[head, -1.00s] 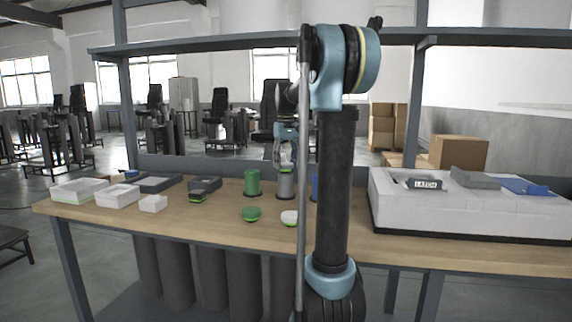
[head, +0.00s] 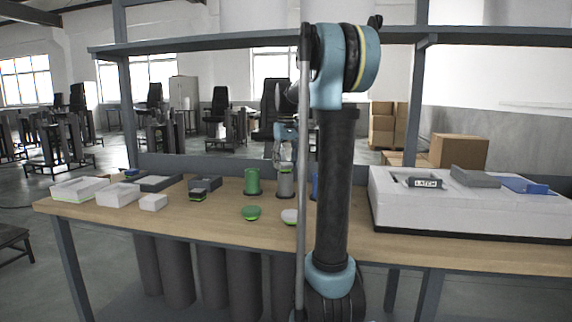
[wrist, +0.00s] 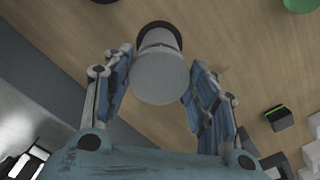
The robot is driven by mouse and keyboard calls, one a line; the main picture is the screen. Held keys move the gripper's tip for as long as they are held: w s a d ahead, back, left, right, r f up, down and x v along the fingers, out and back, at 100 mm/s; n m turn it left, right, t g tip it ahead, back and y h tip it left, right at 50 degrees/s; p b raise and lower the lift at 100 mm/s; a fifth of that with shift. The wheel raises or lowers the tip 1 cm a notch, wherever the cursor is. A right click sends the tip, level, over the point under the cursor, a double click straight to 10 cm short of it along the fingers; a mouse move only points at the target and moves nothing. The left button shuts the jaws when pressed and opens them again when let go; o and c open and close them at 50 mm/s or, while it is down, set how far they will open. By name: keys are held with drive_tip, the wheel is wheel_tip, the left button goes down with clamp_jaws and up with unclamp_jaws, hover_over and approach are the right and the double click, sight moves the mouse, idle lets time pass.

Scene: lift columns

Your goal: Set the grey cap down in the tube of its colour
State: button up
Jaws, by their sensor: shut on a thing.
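My gripper (head: 286,157) is over the grey tube (head: 285,186), which stands upright on the bench. In the wrist view, my gripper (wrist: 160,75) has its fingers on either side of the round grey cap (wrist: 160,80) and is shut on it. The grey tube (wrist: 160,40) shows just behind the cap, above a dark base ring. The two look lined up or nearly so; whether the cap touches the tube's mouth I cannot tell. A green tube (head: 252,182) stands to the left, and a blue tube (head: 314,187) is mostly hidden by my arm.
White trays (head: 79,190) and small dark boxes (head: 198,194) are at the left. A large white block (head: 470,215) fills the right. A shelf (head: 220,47) runs above the bench.

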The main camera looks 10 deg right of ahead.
drive_tip(key=shift+f, duration=0.3)
idle(0.5)
drive_tip(key=o, duration=1.1)
drive_tip(key=shift+r, duration=0.15)
drive_tip(key=shift+r, duration=3.4)
